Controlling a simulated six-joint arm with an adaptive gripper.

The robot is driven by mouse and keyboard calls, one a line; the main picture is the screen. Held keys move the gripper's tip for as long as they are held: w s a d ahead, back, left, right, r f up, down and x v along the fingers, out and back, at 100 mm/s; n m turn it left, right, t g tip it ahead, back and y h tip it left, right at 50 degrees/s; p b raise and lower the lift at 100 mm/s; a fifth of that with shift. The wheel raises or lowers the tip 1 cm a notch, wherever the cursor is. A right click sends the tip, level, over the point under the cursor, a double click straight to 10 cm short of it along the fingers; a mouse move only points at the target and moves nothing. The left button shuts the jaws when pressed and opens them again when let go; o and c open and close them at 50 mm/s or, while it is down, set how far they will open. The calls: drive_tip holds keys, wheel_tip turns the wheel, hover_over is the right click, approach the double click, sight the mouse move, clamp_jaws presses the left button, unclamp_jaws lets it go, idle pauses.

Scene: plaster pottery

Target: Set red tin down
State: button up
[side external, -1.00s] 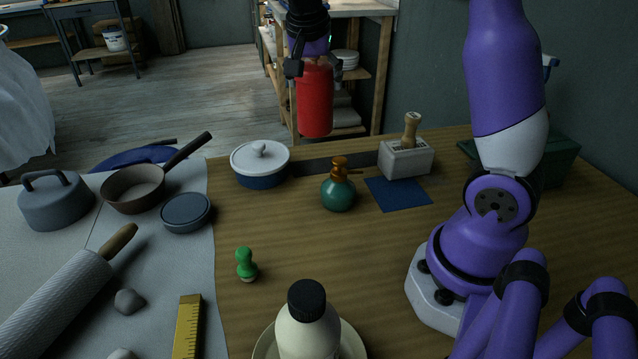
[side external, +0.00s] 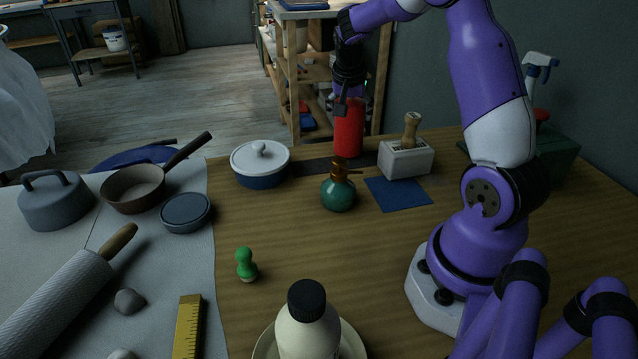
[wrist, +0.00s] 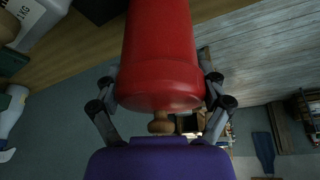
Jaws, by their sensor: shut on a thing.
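A red tin (side external: 348,132) stands upright in my gripper (side external: 350,103), at the back of the wooden table, behind the green bottle. My gripper is shut on its upper part from above. In the wrist view the red tin (wrist: 162,60) fills the upper middle, between the two fingers of my gripper (wrist: 160,95). Its lower end in the side view is close to the dark strip (side external: 320,166) on the table. I cannot tell whether the tin touches it.
A green bottle (side external: 338,193) with a brown sprayer top stands in front of the tin. A grey block (side external: 405,160) with a wooden-handled tool is to its right, behind a blue mat (side external: 398,194). A white-lidded blue pot (side external: 260,166) is to its left.

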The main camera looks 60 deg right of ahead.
drive_tip(key=shift+f, duration=0.15)
drive_tip(key=o, duration=1.2)
drive_tip(key=v, duration=1.2)
drive_tip(key=s+a+n+t+y, duration=0.1)
drive_tip(key=s+a+n, duration=0.2)
drive_tip(key=a, duration=0.4)
drive_tip(key=s+a+f+n+t+y, duration=0.1)
drive_tip(key=s+a+n+y, duration=0.1)
drive_tip(key=a+n, duration=0.4)
drive_tip(key=s+a+n+t+y, duration=0.1)
drive_tip(key=s+a+n+t, duration=0.1)
drive_tip(key=s+a+n, duration=0.3)
drive_tip(key=shift+a+f, duration=0.15)
drive_tip(key=shift+a, duration=0.9)
drive_tip(key=shift+a+f, duration=0.1)
drive_tip(key=shift+a, duration=0.95)
drive_tip(key=shift+w, duration=0.1)
